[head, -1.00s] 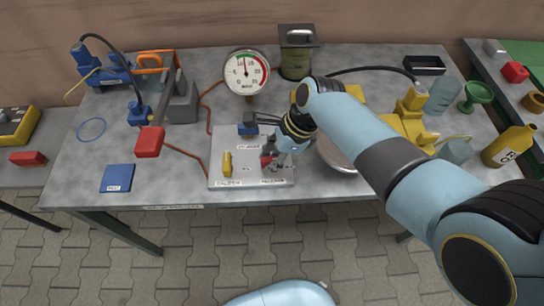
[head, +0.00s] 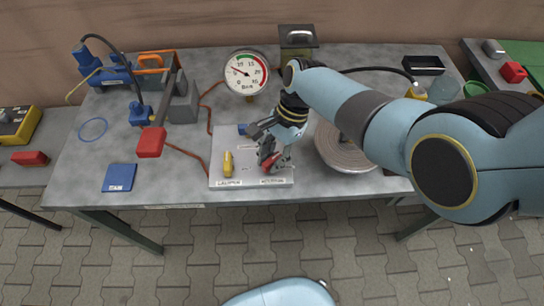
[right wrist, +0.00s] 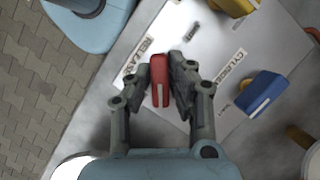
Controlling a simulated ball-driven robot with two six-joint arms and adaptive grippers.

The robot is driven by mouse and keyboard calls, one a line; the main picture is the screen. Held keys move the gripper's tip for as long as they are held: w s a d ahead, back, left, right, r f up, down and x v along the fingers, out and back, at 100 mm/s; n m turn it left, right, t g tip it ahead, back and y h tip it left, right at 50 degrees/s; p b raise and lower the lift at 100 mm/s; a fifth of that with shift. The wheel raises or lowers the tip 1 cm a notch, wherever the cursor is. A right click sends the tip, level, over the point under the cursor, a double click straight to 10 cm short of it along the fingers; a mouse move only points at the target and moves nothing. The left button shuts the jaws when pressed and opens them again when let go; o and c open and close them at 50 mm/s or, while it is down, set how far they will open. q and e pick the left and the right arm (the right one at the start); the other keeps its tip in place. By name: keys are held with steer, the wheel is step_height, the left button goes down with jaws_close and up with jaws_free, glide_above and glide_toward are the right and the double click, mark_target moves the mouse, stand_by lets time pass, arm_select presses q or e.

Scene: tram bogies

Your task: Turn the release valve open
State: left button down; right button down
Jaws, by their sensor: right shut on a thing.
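The release valve's red lever (right wrist: 160,80) stands on the pale valve plate (right wrist: 215,50), near the printed RELEASE label. In the right wrist view my right gripper (right wrist: 160,92) has one finger on each side of the lever and is shut on it. In the head view my right gripper (head: 268,158) is low over the front right of the plate (head: 220,145), and its fingers hide part of the red lever. A yellow lever (head: 227,163) is to its left and a blue lever (right wrist: 262,92) is behind it. My left gripper is not in view.
A round gauge (head: 246,72) stands behind the plate, its needle pointing to the upper left. A round metal disc (head: 345,155) lies close to the right of the plate.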

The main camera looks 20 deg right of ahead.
steer(key=n+g, duration=0.1)
steer(key=n, duration=0.1)
steer(key=n+h+b, duration=0.1)
steer(key=n, duration=0.2)
steer(key=shift+n+g, duration=0.3)
steer(key=shift+g, duration=0.1)
steer(key=shift+n+g+h+b, duration=0.3)
steer(key=shift+n+h+b, duration=0.55)
steer(key=shift+n, duration=1.35)
steer(key=c, duration=1.2)
jaws_free()
steer(key=shift+c, duration=0.2)
steer(key=shift+w+r, duration=0.1)
steer(key=v, duration=1.1)
steer(key=shift+w+r, duration=0.2)
steer(key=shift+r, duration=0.1)
